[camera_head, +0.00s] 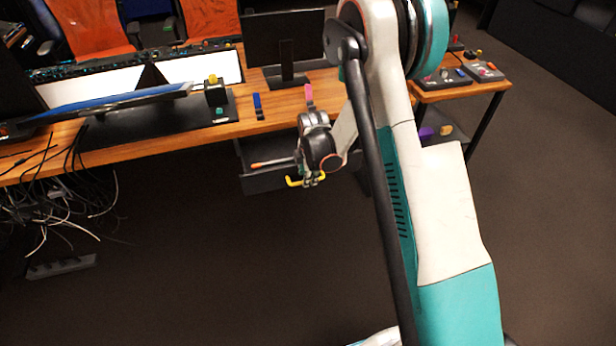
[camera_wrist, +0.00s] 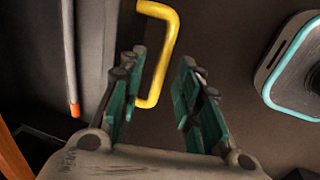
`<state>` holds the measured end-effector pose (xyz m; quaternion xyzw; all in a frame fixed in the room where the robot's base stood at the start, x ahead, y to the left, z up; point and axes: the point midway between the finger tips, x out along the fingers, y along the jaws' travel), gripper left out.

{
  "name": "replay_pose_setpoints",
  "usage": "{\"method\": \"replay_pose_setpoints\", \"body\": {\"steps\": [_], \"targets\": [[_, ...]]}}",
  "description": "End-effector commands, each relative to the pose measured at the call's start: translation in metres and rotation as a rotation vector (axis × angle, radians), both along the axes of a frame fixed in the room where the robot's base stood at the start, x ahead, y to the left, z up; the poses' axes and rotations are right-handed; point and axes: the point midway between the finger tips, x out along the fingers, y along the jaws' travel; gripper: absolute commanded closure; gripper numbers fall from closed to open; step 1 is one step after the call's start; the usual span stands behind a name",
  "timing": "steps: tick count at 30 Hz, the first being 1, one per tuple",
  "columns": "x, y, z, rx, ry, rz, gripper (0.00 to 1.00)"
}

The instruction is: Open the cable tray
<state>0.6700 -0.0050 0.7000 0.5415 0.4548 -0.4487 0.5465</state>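The cable tray (camera_head: 262,183) is a dark tray hanging under the wooden desk in the head view. Its yellow handle (camera_head: 292,182) shows at the tray's front right, beside my gripper (camera_head: 314,178). In the wrist view the yellow handle (camera_wrist: 171,48) is a bent bar, with its lower end between the two teal fingers of my gripper (camera_wrist: 163,62). The fingers are apart, with visible gaps to the bar. My arm hides the tray's right part in the head view.
A grey rod with an orange tip (camera_wrist: 74,108) lies left of the fingers. The wooden desk (camera_head: 180,137) is above the tray, with a monitor (camera_head: 285,45) and small coloured objects. Loose cables (camera_head: 70,200) hang at left. The floor in front is clear.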

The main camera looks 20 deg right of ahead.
Motion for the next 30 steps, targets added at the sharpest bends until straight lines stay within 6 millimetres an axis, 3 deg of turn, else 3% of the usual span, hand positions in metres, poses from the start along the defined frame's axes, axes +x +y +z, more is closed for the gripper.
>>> {"method": "replay_pose_setpoints", "body": {"steps": [15,21,30], "targets": [[-0.017,0.000,0.086,0.000,0.000,0.000,0.69],[-0.020,0.000,0.101,0.000,0.000,0.000,0.69],[-0.020,0.000,0.104,0.000,0.000,0.000,0.69]]}}
